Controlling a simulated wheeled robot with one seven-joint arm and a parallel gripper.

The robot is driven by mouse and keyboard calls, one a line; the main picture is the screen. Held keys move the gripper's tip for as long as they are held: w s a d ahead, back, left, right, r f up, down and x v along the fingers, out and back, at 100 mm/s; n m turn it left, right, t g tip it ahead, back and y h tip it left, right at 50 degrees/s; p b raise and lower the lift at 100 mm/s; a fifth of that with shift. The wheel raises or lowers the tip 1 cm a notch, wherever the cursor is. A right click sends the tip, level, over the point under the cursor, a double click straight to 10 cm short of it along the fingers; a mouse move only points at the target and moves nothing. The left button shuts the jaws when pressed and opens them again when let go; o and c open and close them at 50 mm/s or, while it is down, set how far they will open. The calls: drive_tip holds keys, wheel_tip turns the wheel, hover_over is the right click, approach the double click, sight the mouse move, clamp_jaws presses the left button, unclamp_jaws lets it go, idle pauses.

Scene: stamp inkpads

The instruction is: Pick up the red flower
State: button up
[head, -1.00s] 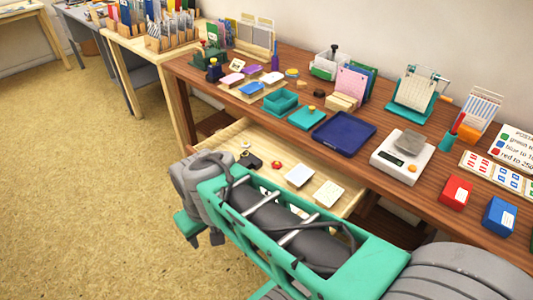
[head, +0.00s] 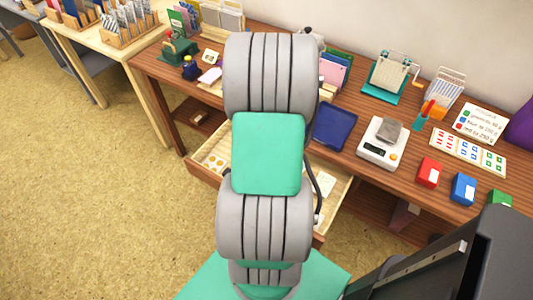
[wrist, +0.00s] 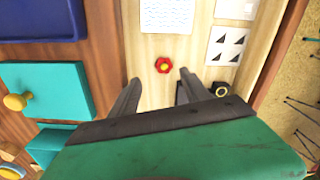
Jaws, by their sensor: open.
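The red flower (wrist: 163,65) is a small red piece with a yellow centre. It lies in the open wooden drawer (wrist: 150,93), seen in the wrist view. My gripper (wrist: 158,79) is open, with its two fingers apart and nothing between them. In the wrist view the flower shows just beyond the fingertips, between their lines, apart from both. In the head view my arm hides the flower and the gripper.
The drawer also holds white cards (wrist: 166,12) and a black item (wrist: 221,89) near the right finger. The desk beside it carries a teal box (wrist: 50,85), a blue tray (head: 335,125) and a scale (head: 383,145). Drawer space around the flower is clear.

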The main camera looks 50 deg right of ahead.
drive_tip(key=f, duration=0.6)
drive_tip(key=shift+s+a+f, duration=0.1)
drive_tip(key=shift+a+f, duration=0.05)
drive_tip(key=shift+a, duration=0.25)
drive_tip(key=shift+c, duration=0.5)
clamp_jaws()
